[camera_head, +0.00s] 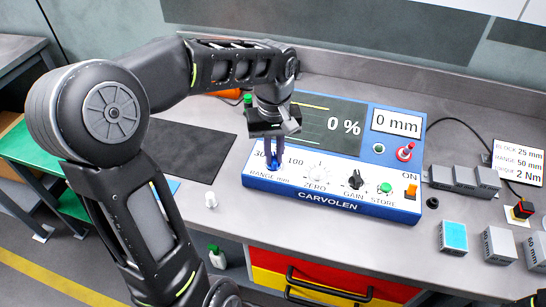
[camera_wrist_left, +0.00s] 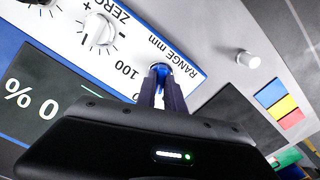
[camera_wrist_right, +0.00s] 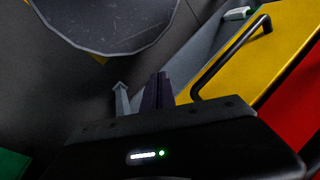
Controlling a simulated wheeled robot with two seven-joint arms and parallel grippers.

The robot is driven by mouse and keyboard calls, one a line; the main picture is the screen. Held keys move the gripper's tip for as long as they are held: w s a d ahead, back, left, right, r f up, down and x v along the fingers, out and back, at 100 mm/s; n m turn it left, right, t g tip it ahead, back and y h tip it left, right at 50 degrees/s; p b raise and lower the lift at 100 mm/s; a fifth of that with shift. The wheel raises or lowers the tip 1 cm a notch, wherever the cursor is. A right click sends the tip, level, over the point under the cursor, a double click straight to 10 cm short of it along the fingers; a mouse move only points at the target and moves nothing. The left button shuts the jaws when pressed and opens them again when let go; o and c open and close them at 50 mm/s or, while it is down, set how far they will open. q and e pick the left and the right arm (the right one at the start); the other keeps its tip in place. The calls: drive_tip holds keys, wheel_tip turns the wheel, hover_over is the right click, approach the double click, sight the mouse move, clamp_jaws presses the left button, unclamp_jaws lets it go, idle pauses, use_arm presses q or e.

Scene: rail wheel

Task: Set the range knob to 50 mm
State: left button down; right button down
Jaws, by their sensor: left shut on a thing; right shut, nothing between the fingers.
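The blue range knob (camera_head: 272,167) sits at the left end of the blue and white CARVOLEN box (camera_head: 330,190), above the label RANGE mm. My left gripper (camera_head: 273,150) comes down from above with its fingers shut on the knob. In the left wrist view the dark fingers (camera_wrist_left: 162,92) cover most of the knob (camera_wrist_left: 160,69), with the 100 mark beside it. The mark left of the knob is partly hidden, and I cannot tell where the knob points. My right gripper (camera_wrist_right: 158,92) is shut and empty beside the yellow drawer in the right wrist view.
The box also bears a ZERO knob (camera_head: 317,172), a black GAIN knob (camera_head: 356,180), a green STORE button (camera_head: 386,188) and a display (camera_head: 335,125) reading 0 %. Grey blocks (camera_head: 465,180) stand right of it. A card (camera_head: 518,162) stands behind them. A dark mat (camera_head: 190,148) lies left.

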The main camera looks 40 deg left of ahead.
sight(274, 157)
use_arm(q)
drive_tip(key=m, duration=0.4)
drive_tip(key=shift+p, duration=0.4)
drive_tip(key=shift+m, duration=0.3)
drive_tip(key=c, duration=1.3)
unclamp_jaws()
drive_tip(key=shift+r+p, duration=2.75)
drive_tip(key=shift+r, duration=0.8)
